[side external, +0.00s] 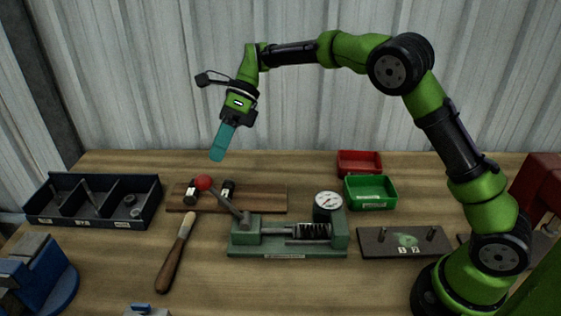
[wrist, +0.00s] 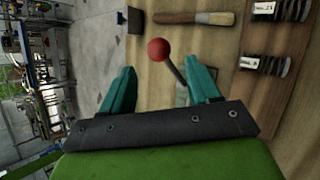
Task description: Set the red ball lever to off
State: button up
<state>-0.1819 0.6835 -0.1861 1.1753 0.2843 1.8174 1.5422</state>
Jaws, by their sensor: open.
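The red ball (side external: 204,183) tops a grey lever (side external: 228,207) that leans up and left from a green fixture (side external: 287,251) with a gauge (side external: 328,201). My gripper (side external: 217,155) hangs in the air above the ball, with its teal fingers pointing down and clear of it. In the wrist view the red ball (wrist: 158,49) lies beyond the fingertips, and the lever runs behind the right finger. My gripper (wrist: 165,82) is open and empty there, with its two teal fingers apart. No on or off marking is readable on the fixture.
A wooden board (side external: 262,199) with black and silver parts lies behind the lever. A wooden-handled tool (side external: 175,255) lies in front. A black divided tray (side external: 147,213) stands left. Red (side external: 359,163) and green (side external: 371,192) bins stand behind right, near a dark pegged plate (side external: 385,243).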

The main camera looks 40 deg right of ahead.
jog(key=v, duration=0.9)
jog(key=shift+f, duration=0.1)
jog(key=s+d+f+n+t+h, duration=0.2)
jog(key=s+d+f+n+h, duration=0.15)
jog(key=n, duration=0.45)
jog(key=s+d+n+t+h, duration=0.1)
jog(key=s+d+n+t, duration=0.1)
jog(key=s+n, duration=0.4)
jog(key=s+d+r+n+t+h, duration=0.1)
jog(key=s+n+t, duration=0.4)
jog(key=s, duration=1.2)
jog(key=d+n+h, duration=0.1)
jog(key=n, duration=0.1)
jog(key=shift+s+d+n, duration=0.2)
jog(key=shift+n, duration=0.1)
